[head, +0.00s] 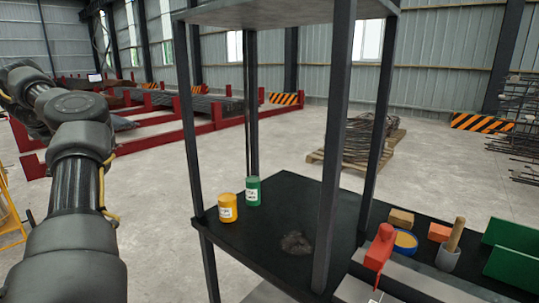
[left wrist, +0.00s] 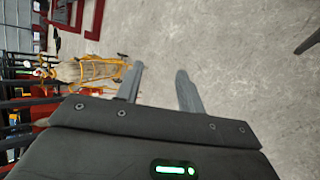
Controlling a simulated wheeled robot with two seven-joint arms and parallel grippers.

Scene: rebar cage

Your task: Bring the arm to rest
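My left arm (head: 75,180) rises along the left side of the head view, bent at the top toward the left edge. Its gripper is not clearly visible there. In the left wrist view, the two fingers of my left gripper (left wrist: 160,82) stand apart with only bare concrete floor between them, so it is open and empty. My right arm and right gripper are not in either view.
A dark shelf (head: 262,225) with posts holds a yellow can (head: 227,207) and a green can (head: 253,190). A red tool (head: 379,248) and grey cup (head: 448,258) stand right. A yellow-framed cart (left wrist: 95,70) shows in the wrist view. Open floor (head: 150,200) lies between.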

